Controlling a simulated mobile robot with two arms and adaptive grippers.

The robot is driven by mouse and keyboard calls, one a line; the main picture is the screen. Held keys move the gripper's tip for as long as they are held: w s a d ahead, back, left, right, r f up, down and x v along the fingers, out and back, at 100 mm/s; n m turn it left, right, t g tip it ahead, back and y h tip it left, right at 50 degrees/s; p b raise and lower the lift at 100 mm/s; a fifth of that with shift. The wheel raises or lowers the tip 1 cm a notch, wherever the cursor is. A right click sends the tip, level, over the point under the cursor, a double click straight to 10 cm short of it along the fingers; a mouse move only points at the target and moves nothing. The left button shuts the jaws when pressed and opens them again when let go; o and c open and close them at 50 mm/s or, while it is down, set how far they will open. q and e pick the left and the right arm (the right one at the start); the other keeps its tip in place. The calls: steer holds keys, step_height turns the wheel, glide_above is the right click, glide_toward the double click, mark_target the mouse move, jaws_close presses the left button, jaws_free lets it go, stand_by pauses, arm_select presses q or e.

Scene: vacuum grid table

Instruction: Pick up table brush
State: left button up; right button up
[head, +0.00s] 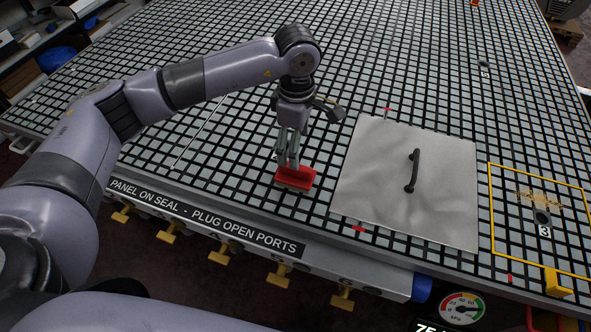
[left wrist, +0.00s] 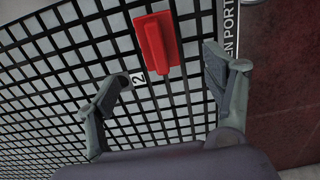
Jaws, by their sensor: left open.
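The table brush is a red block with a raised red grip, lying on the grid table near its front edge. In the head view the brush (head: 300,177) is just below the fingertips of my left gripper (head: 287,163). In the left wrist view the brush (left wrist: 158,44) is beyond the fingertips of my left gripper (left wrist: 163,72), roughly between their lines. The left gripper is open and empty, with the fingers apart on either side. My right gripper is in neither view.
A flat metal panel (head: 375,180) with a dark handle (head: 412,170) lies right of the brush. A yellow outlined square (head: 490,205) with brown debris (head: 540,198) is farther right. Yellow valves (head: 219,253) line the front edge. The grid behind the gripper is mostly clear.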

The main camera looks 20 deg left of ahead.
mark_target(295, 174)
arm_select(q)
steer(key=f, duration=0.2)
steer(key=f+p, duration=0.1)
steer(key=shift+w+f, duration=0.25)
steer(key=shift+f, duration=0.95)
step_height(295, 174, down, 4)
steer(key=p, duration=0.3)
steer(key=shift+a+f, duration=0.1)
steer(key=shift+f, duration=0.45)
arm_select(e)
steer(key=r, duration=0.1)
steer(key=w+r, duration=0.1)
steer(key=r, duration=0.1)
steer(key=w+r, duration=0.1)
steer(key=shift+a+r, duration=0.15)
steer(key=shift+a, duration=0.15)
arm_select(q)
steer(key=shift+c, duration=0.2)
steer(key=c, duration=1.3)
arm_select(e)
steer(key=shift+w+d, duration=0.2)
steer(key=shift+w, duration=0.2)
